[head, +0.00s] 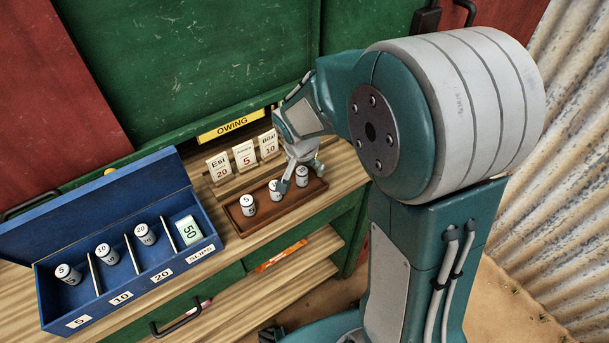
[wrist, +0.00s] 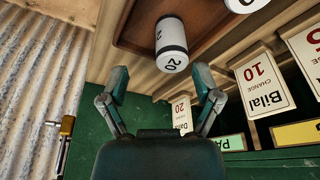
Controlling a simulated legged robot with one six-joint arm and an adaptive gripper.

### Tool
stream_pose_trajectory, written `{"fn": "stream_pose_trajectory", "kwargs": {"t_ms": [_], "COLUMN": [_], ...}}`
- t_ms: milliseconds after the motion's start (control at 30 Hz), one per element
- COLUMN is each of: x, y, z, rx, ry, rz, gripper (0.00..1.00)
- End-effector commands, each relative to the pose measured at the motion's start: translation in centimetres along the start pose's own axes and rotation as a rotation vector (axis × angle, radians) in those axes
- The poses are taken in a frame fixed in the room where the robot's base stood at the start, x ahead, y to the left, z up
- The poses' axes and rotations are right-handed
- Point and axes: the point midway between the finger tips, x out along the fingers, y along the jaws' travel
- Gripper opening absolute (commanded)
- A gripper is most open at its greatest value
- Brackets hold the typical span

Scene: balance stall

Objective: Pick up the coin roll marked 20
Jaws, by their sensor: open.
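A white coin roll with dark ends, marked 20 (wrist: 172,45), stands in the brown tray (wrist: 130,30) in the wrist view. In the head view it appears to be the roll at the tray's right end (head: 301,176). My gripper (head: 301,173) is open and empty above that end of the tray; in the head view its fingertips show either side of the roll. In the wrist view my gripper's fingers (wrist: 160,80) are spread, with the roll ahead of the gap between them.
Two other rolls (head: 248,204) (head: 275,190) stand in the tray, left of the end one. Name cards (head: 244,157) stand behind it under the OWING sign (head: 231,129). The blue box (head: 35,285) at left holds rolls and a green 50 slip (head: 189,230).

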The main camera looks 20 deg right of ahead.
Motion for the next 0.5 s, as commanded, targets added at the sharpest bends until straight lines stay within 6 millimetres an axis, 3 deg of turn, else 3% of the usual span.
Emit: {"fn": "stream_pose_trajectory", "kwargs": {"t_ms": [300, 500], "x": [4.2, 4.5], "y": [-0.8, -0.7], "z": [0.2, 0.0], "rx": [-0.003, -0.002], "ry": [-0.001, 0.000], "rz": [0.004, 0.000], "gripper": [0.82, 0.82]}}
